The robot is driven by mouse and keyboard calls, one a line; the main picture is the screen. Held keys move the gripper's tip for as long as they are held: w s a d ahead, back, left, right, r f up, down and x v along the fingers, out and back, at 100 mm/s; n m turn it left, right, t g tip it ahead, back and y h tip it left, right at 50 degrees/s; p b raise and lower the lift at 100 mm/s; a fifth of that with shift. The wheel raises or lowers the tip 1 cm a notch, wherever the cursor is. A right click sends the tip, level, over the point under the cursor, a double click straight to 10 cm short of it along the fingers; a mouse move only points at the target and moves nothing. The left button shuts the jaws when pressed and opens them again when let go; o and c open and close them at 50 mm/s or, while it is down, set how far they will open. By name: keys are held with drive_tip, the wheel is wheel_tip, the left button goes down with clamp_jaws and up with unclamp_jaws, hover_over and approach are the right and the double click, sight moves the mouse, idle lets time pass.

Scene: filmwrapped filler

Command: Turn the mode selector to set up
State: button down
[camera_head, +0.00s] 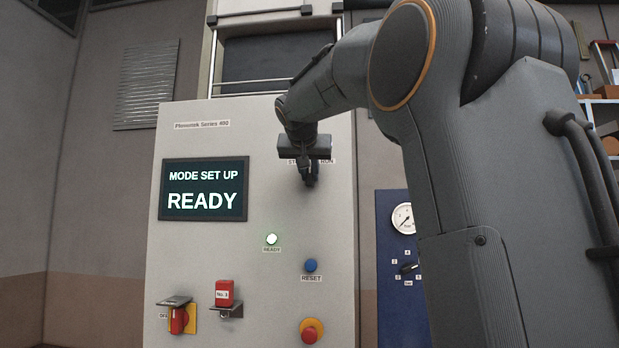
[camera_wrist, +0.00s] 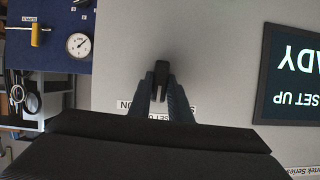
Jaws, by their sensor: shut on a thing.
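My gripper (camera_head: 311,178) is at the upper right of the grey control panel (camera_head: 300,225), in front of its labels. In the wrist view my gripper (camera_wrist: 161,90) is shut on the dark knob of the mode selector (camera_wrist: 161,70), with one finger on each side. The screen (camera_head: 204,189) on the panel reads "MODE SET UP" and "READY". A lit white-green lamp (camera_head: 272,239) labelled "READY" sits below the screen.
Below on the panel are a blue reset button (camera_head: 310,265), a red emergency button (camera_head: 311,331), a red "No. 3" tag (camera_head: 225,293) and a red-and-yellow switch (camera_head: 178,319). A blue board with a gauge (camera_head: 405,218) stands at the right.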

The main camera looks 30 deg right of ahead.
idle(0.4)
drive_tip(key=c, duration=1.6)
unclamp_jaws()
drive_tip(key=shift+c, duration=0.2)
drive_tip(key=b+v, duration=0.2)
drive_tip(key=v, duration=0.5)
drive_tip(key=shift+s+a+r+b, duration=0.2)
drive_tip(key=shift+s+a+b, duration=0.05)
drive_tip(key=shift+a+b, duration=0.1)
